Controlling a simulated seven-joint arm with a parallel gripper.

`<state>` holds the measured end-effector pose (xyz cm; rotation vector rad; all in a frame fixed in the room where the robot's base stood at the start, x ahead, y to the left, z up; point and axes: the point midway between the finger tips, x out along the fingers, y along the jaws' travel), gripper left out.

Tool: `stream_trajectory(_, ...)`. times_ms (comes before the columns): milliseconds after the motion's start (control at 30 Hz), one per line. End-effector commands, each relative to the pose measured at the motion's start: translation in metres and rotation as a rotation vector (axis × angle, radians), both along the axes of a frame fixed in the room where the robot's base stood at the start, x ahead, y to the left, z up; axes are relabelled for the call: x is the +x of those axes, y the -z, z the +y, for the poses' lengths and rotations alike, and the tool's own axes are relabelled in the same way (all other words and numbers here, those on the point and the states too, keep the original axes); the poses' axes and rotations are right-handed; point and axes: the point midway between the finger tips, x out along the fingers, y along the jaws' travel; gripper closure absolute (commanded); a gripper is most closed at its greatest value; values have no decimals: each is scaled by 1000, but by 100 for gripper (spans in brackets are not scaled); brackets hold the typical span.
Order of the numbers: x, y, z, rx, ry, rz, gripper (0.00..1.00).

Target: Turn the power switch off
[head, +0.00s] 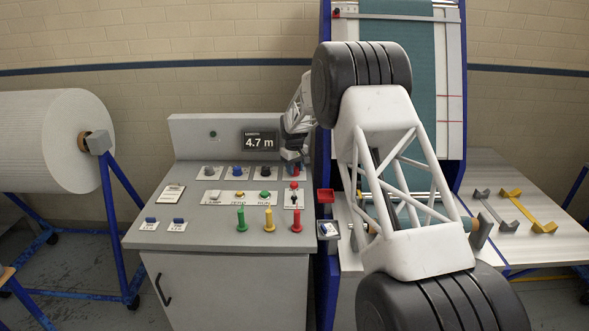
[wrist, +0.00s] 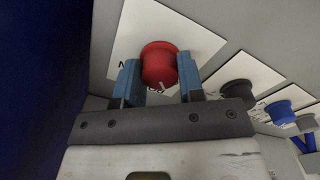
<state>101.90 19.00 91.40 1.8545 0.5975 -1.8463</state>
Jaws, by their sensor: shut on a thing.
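A round red knob (wrist: 159,65) stands on a white label plate in the wrist view. The blue finger pads of my gripper (wrist: 159,82) are on either side of it, shut on it. A small pale mark shows on the knob's face. The label's lettering is mostly covered, so I cannot read whether it names the power switch. In the head view my gripper (head: 292,163) is at the right end of the upper knob row on the grey console (head: 226,279), and it hides most of the red knob there.
In the head view a black knob (head: 264,171), a blue knob (head: 237,171) and a grey knob (head: 210,171) stand left of my gripper. Green (head: 241,219), yellow (head: 269,219) and red (head: 297,220) levers stand nearer the front. A display (head: 262,141) reads 4.7 m.

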Motion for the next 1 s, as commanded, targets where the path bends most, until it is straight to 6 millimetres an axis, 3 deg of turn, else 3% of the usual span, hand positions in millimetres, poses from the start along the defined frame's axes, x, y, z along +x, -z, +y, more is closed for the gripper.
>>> stream_trajectory(367,1,-3,0,1,-5,-4,88)
stream_trajectory(400,1,-3,0,1,-5,-4,60)
stream_trajectory(533,1,-2,0,1,-5,-3,40)
stream_trajectory(1000,1,-7,0,0,-5,-2,39)
